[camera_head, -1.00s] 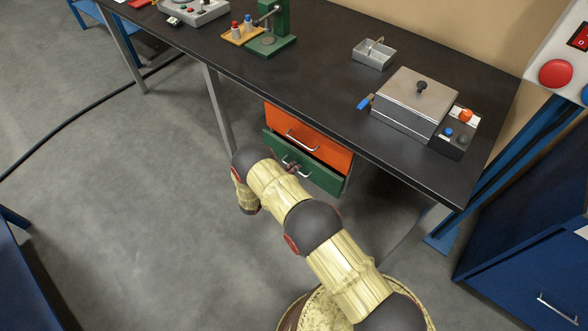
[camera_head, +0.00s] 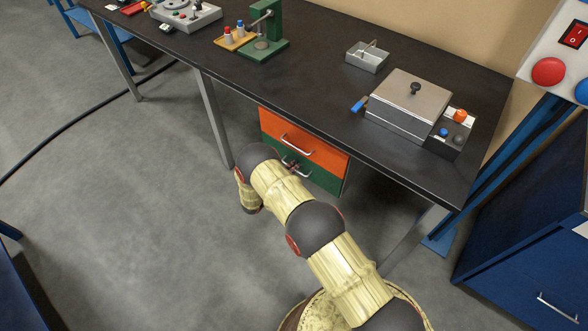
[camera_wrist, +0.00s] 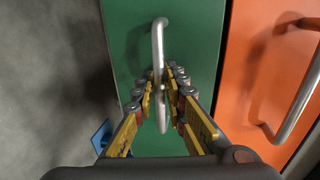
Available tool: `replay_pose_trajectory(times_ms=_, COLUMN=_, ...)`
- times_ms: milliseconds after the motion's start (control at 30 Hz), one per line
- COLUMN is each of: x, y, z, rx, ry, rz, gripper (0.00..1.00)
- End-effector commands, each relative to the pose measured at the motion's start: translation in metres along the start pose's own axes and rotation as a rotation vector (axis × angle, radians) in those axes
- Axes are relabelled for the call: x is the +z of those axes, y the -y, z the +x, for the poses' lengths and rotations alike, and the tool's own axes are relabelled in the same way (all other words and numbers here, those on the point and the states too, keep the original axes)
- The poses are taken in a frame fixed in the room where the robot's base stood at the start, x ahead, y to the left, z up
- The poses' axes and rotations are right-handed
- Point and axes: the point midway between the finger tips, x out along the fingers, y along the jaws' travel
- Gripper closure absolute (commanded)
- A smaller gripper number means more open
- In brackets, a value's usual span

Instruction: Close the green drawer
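The green drawer (camera_head: 322,178) is the lower one under the black workbench. Its front now looks about level with the orange drawer (camera_head: 318,153) above it; I see no open gap at its top edge. My gripper (camera_wrist: 161,76) is at the green drawer's metal handle (camera_wrist: 158,42), with one finger on each side of the bar. The fingers come close together and look shut on it. The green front fills the middle of the wrist view (camera_wrist: 195,30).
The workbench (camera_head: 300,85) stands above the drawers, with a metal leg (camera_head: 214,120) to their left. A lidded metal box (camera_head: 408,100) sits on top. A blue cabinet (camera_head: 530,240) stands at the right.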

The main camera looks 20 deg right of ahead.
Motion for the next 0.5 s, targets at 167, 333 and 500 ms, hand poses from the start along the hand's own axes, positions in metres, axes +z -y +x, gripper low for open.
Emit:
replay_pose_trajectory(times_ms=167, x=-0.001, y=0.000, z=-0.001, rx=0.000, ry=-0.002, rz=0.000, gripper=0.86)
replay_pose_trajectory(times_ms=333, x=0.001, y=0.000, z=-0.018, rx=0.000, ry=0.001, rz=0.000, gripper=0.86)
replay_pose_trajectory(times_ms=500, x=0.001, y=0.000, z=-0.051, rx=-0.001, ry=0.003, rz=-0.002, gripper=0.86)
